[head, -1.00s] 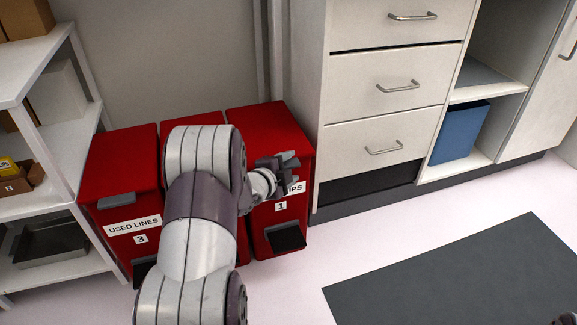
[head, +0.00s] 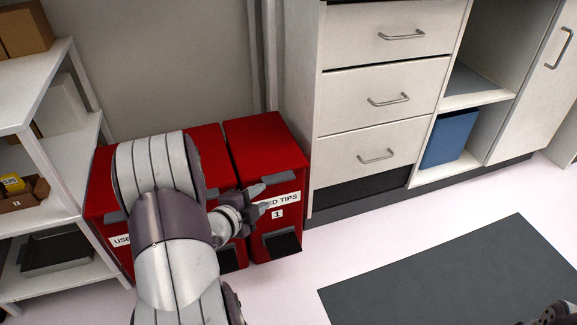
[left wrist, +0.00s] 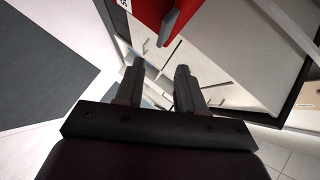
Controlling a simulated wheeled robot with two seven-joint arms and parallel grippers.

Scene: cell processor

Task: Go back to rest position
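My left arm reaches in from the bottom left of the head view. My left gripper (head: 264,199) is in front of the red bin labelled 1 (head: 265,142), whose label it partly covers. In the left wrist view the two fingers of the gripper (left wrist: 158,88) stand apart with nothing between them. A part of a red bin (left wrist: 155,18) shows beyond the fingers. A small dark piece, which seems to be my right arm, shows at the bottom right corner of the head view; its gripper cannot be made out.
More red bins stand to the left, partly behind my arm. A white shelf unit (head: 38,88) with boxes and a tray is at the far left. White drawers (head: 380,95) and a cabinet with a blue box (head: 450,138) are at the right. A dark mat (head: 455,270) lies on clear floor.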

